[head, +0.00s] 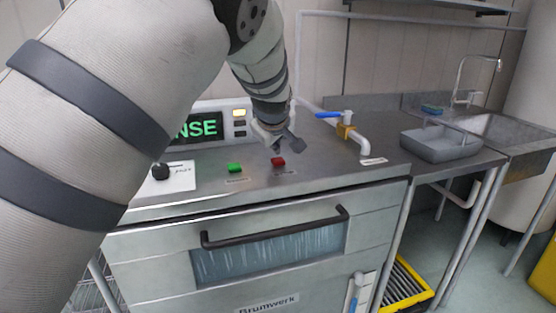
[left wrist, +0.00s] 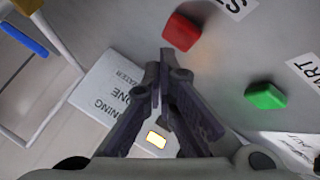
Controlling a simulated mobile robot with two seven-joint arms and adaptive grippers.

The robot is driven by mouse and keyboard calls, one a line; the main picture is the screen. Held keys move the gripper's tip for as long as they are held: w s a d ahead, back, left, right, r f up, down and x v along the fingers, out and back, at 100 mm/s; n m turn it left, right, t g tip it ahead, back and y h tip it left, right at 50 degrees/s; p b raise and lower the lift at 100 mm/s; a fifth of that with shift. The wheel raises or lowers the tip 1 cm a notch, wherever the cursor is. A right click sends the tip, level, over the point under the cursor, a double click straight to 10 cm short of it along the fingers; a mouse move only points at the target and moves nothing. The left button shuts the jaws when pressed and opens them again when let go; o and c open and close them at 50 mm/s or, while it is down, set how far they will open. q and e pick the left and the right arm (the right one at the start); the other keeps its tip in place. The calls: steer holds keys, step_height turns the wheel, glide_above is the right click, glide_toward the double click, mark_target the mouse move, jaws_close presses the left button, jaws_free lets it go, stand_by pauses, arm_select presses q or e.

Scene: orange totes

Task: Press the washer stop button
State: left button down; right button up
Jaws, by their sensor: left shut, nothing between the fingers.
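The washer (head: 330,190) is a steel machine with a dark front handle and a lit green display reading "NSE" in its visible part. The red stop button (head: 278,161) is on its top panel, right of the green start button (head: 235,168). In the left wrist view the red button (left wrist: 181,31) is just beyond my fingertips and the green button (left wrist: 266,96) is to the right. My left gripper (head: 283,141) is shut and empty, close above the red button; it also shows in the left wrist view (left wrist: 160,62). I see no contact. My right gripper is out of view.
A blue-handled valve (head: 342,118) on a white pipe stands right of the buttons. A grey tub (head: 440,144) sits by the sink at right. A black knob (head: 160,171) is at the panel's left. My left arm hides much of the left side.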

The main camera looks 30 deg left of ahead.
mark_target(275, 159)
arm_select(q)
steer(key=shift+f, duration=0.1)
stand_by(0.7)
steer(key=shift+f, duration=0.35)
steer(key=shift+f, duration=0.5)
stand_by(0.8)
steer(key=shift+r, duration=0.9)
steer(key=shift+r+p, duration=0.5)
steer(key=shift+r, duration=2.05)
